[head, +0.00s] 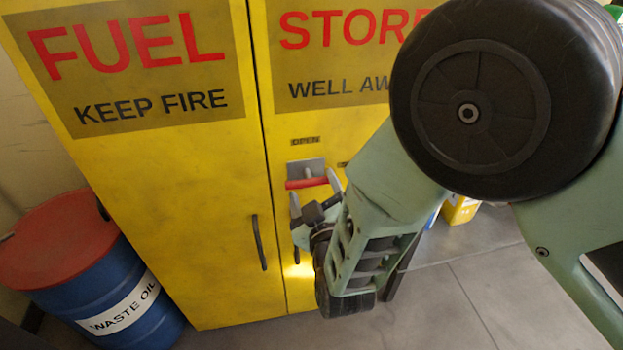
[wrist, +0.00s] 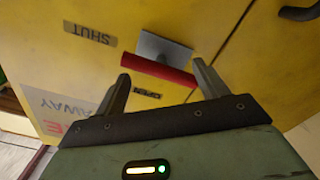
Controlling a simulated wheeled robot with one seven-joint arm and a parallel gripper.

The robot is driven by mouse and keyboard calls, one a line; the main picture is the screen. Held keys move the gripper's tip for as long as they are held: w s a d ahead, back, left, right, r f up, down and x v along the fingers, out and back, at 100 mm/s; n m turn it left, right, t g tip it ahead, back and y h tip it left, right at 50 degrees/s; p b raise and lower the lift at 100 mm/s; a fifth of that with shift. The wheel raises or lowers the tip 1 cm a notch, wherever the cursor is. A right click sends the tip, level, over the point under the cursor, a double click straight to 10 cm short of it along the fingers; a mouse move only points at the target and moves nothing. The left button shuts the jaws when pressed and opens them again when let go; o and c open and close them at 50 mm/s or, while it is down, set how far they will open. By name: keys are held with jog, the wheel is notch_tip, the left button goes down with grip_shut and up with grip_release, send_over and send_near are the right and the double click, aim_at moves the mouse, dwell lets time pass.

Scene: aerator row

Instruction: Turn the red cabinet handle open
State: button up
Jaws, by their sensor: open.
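The red handle (head: 307,183) sits on a grey plate (head: 306,166) on the right door of the yellow cabinet (head: 200,200). It lies roughly level in the head view. In the wrist view the red handle (wrist: 157,70) slants across in front of the grey plate (wrist: 162,47). My gripper (head: 314,194) is open at the handle. In the wrist view, my gripper's fingertips (wrist: 161,70) are near the two ends of the bar. I cannot tell whether either finger touches it. The cabinet doors look shut.
An OPEN label (head: 305,141) is above the handle; a SHUT label (wrist: 90,33) shows in the wrist view. Black pulls (head: 259,243) flank the door seam. A blue drum with a red lid (head: 110,300) stands left. My arm hides the cabinet's right side.

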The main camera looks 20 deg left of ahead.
aim_at(312, 186)
jog(key=shift+x, duration=1.55)
